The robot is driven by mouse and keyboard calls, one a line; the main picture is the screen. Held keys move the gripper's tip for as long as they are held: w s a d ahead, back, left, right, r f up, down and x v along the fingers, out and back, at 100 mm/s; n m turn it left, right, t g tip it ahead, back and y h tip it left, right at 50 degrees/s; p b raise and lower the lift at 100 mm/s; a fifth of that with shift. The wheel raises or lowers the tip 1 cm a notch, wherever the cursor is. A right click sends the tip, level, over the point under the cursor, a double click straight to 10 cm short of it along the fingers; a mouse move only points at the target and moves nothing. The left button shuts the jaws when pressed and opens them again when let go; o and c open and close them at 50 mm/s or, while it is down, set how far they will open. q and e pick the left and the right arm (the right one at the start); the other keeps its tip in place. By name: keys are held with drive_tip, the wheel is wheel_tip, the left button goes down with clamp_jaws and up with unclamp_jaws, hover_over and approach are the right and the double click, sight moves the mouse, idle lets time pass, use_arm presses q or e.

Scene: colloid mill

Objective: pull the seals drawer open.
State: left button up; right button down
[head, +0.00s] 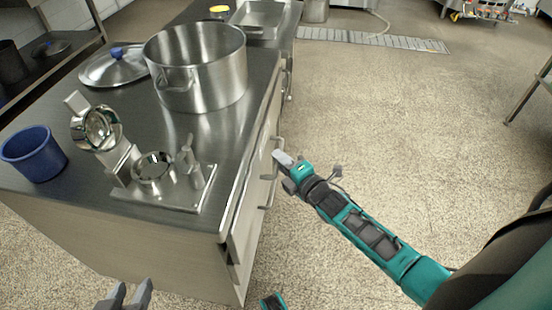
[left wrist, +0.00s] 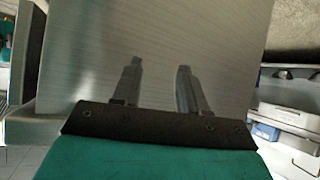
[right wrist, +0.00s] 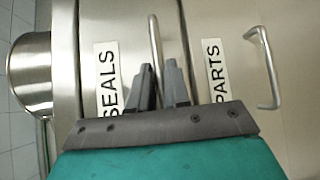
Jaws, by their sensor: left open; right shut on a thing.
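The seals drawer (right wrist: 88,30) carries a "SEALS" label (right wrist: 108,78) in the right wrist view. Its bar handle (right wrist: 155,38) runs down between the fingers of my right gripper (right wrist: 162,68), which is shut on it. The fingers hide the handle's lower part. In the head view my right gripper (head: 281,162) is at the drawer side of the workbench. The drawer front looks flush with the cabinet, though the gripper partly covers it. My left gripper (head: 126,294) is open and empty, low in front of the bench's end panel (left wrist: 210,35).
The parts drawer (right wrist: 228,20) with its own handle (right wrist: 267,70) is next to the seals drawer. On the bench top stand a large pot (head: 205,85), a blue cup (head: 33,155) and the opened mill (head: 155,170). The floor (head: 420,130) right of the bench is clear.

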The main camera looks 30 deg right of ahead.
use_arm(q)
drive_tip(key=p, duration=0.1)
drive_tip(key=a+r+p, duration=0.1)
drive_tip(key=p, duration=0.1)
drive_tip(key=shift+s+r, duration=0.2)
drive_tip(key=shift+s, duration=0.05)
use_arm(e)
drive_tip(key=s+d, duration=1.4)
drive_tip(key=d, duration=0.5)
drive_tip(key=shift+s, duration=0.2)
drive_tip(key=c, duration=1.2)
unclamp_jaws()
drive_tip(key=shift+o, duration=0.2)
use_arm(q)
drive_tip(key=shift+s+a+r+p, duration=0.15)
drive_tip(key=shift+r+p, duration=0.75)
drive_tip(key=shift+p, duration=0.35)
use_arm(e)
drive_tip(key=s+d+r, duration=0.1)
drive_tip(key=s+r, duration=0.1)
drive_tip(key=s, duration=1)
drive_tip(key=shift+s+d, duration=0.35)
